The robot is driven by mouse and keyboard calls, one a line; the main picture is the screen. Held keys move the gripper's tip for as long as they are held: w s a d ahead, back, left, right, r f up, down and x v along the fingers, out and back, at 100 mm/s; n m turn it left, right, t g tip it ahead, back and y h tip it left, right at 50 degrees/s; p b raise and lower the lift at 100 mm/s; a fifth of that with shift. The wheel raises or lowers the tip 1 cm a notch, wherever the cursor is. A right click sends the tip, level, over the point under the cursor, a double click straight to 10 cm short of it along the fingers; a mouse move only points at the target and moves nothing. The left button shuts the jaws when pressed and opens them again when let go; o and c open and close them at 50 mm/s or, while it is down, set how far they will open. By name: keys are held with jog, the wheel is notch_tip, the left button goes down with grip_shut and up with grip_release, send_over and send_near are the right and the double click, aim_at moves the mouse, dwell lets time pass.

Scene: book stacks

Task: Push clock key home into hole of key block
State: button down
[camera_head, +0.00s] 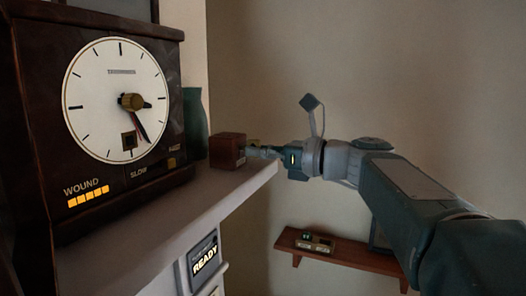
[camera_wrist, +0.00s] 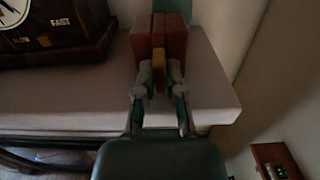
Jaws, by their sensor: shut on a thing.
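The key block (camera_head: 228,151) is a reddish-brown block standing on the pale shelf beside the clock. It also shows at the top middle of the wrist view (camera_wrist: 176,38). My gripper (camera_head: 262,152) is at the block's near side, level with it. In the wrist view my gripper (camera_wrist: 159,80) has its fingers on either side of a brass-coloured piece, the clock key (camera_wrist: 158,72), and is shut on it. The key's far end meets or nearly meets the block's face. The hole is hidden, so I cannot tell how deep the key sits.
The dark wooden clock (camera_head: 110,175) stands left, with a white dial and a lit WOUND bar. A teal object (camera_head: 194,118) is behind the block. The pale shelf (camera_head: 190,205) ends just right of the block. A lower wooden shelf (camera_head: 345,253) holds a small device.

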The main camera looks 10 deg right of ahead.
jog(key=shift+w+a, duration=0.1)
jog(key=shift+a, duration=0.05)
jog(key=c, duration=0.7)
grip_release()
jog(key=shift+o, duration=0.2)
jog(key=v, duration=1.2)
jog(key=shift+w, duration=0.1)
